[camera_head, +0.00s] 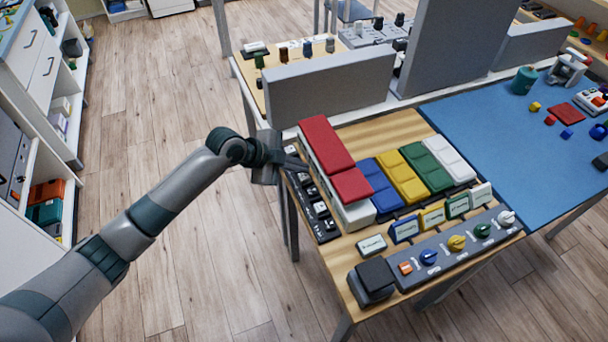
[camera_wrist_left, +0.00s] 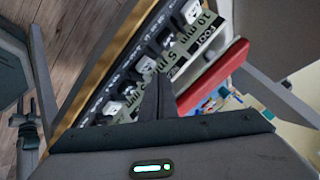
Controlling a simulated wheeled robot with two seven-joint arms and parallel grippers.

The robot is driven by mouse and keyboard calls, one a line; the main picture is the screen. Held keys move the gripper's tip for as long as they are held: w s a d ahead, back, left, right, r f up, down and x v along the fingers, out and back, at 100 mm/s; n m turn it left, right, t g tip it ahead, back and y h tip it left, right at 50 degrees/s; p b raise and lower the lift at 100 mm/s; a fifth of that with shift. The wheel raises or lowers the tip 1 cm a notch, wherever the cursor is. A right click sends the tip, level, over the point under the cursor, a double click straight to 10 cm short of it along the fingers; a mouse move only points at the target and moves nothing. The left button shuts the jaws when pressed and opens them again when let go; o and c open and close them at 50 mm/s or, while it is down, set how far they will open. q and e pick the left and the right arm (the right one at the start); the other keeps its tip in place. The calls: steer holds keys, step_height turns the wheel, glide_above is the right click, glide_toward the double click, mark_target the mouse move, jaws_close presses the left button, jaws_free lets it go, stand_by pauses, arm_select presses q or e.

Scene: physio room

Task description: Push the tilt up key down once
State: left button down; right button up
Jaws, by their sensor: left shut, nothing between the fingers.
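A black control panel (camera_head: 325,222) with several white-topped keys runs along the left edge of the wooden table. It also shows in the left wrist view (camera_wrist_left: 125,85), where white keys (camera_wrist_left: 148,65) stand in a row beside printed labels. I cannot read which one is the tilt up key. My left gripper (camera_head: 300,163) is shut and empty at the panel's far end. In the left wrist view its closed fingertips (camera_wrist_left: 157,82) appear over the panel, near the middle white key. I cannot tell whether they touch it. My right gripper is out of view.
A red-topped box (camera_head: 325,143) stands close right of the panel. Blue, yellow, green and white pads (camera_head: 402,176) follow. A grey knob strip (camera_head: 455,243) and a black block (camera_head: 372,276) line the front. A grey divider (camera_head: 330,85) stands behind. Floor left is clear.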

mark_target(300, 177)
arm_select(q)
steer(key=shift+f+b, duration=0.6)
steer(key=shift+f, duration=0.35)
stand_by(1.6)
stand_by(0.4)
steer(key=shift+r+p, duration=0.7)
steer(key=shift+r, duration=0.25)
steer(key=shift+r+p, duration=1.9)
steer(key=shift+r, duration=0.65)
stand_by(0.7)
